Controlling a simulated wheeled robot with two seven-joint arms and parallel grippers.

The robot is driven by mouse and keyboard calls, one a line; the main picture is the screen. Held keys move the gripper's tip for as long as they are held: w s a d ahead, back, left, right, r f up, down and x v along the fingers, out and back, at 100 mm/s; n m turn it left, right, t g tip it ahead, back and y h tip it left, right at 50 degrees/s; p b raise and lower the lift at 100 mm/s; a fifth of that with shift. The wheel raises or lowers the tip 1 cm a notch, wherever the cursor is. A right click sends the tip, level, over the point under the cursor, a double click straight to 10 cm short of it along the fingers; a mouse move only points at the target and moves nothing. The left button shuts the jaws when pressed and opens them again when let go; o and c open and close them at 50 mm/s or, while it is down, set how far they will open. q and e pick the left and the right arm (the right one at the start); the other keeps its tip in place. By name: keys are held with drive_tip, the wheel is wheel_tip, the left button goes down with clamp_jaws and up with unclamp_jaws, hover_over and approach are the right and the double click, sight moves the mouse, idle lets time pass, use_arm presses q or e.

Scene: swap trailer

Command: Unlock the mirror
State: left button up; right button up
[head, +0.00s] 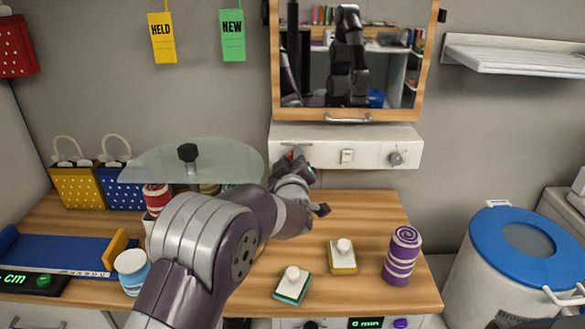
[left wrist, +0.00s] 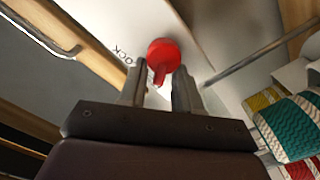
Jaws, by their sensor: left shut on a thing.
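The mirror (head: 330,80) has a wooden frame and a metal handle (head: 347,119) at its bottom edge. Below it is a white control panel (head: 375,136) with a switch and a dial. My left gripper (head: 296,160) reaches up to the panel's left end. In the left wrist view a red knob (left wrist: 163,58) with a downward tab sits between my left fingers (left wrist: 160,92), beside lettering partly readable as "OCK". The left gripper is shut on this knob. My arm hides much of the gripper in the head view. My right gripper is not in view.
The wooden table (head: 375,212) holds two knobbed blocks (head: 292,285) (head: 342,257) and a purple striped jar (head: 402,256). A blue-lidded bin (head: 485,262) stands right. A shelf (head: 515,55) is at upper right.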

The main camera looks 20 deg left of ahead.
use_arm(q)
drive_tip(key=shift+f, duration=0.3)
drive_tip(key=o, duration=0.9)
drive_tip(key=shift+o, duration=0.7)
drive_tip(key=shift+w+r, duration=0.1)
drive_tip(key=b+v, duration=0.1)
drive_tip(key=v, duration=1.1)
drive_tip(key=shift+s, duration=0.4)
drive_tip(key=shift+d+r, duration=0.1)
drive_tip(key=shift+d, duration=0.05)
